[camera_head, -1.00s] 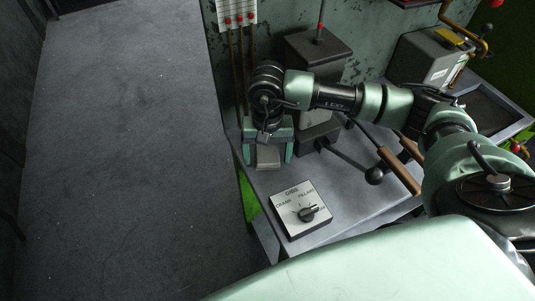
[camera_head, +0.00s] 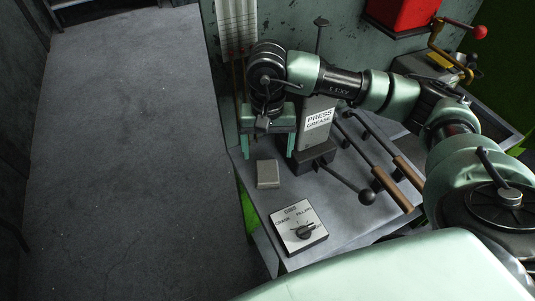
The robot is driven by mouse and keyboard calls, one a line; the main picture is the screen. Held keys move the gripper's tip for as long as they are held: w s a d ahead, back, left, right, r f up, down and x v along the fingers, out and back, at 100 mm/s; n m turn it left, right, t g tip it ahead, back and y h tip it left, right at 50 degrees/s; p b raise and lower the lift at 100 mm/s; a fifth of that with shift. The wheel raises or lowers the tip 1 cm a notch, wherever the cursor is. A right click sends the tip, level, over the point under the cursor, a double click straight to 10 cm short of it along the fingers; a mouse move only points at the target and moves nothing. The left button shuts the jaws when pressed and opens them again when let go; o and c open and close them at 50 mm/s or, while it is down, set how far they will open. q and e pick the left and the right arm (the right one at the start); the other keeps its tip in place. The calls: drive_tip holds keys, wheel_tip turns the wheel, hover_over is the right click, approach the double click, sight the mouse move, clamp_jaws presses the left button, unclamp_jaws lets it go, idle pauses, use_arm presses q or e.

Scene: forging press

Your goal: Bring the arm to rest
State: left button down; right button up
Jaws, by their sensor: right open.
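My right arm comes in from the right and reaches across the grey bench. Its gripper (camera_head: 268,142) points down at the bench's left end. The two green fingers are apart, with nothing held between them. A small grey block (camera_head: 268,173) lies on the bench just below and in front of the gripper, apart from it. My left gripper is not in view.
A "GIBS" selector panel (camera_head: 299,227) sits at the bench front. A red box (camera_head: 402,12) hangs behind. Open floor (camera_head: 125,150) lies left.

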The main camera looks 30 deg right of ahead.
drive_tip(key=shift+r, duration=0.45)
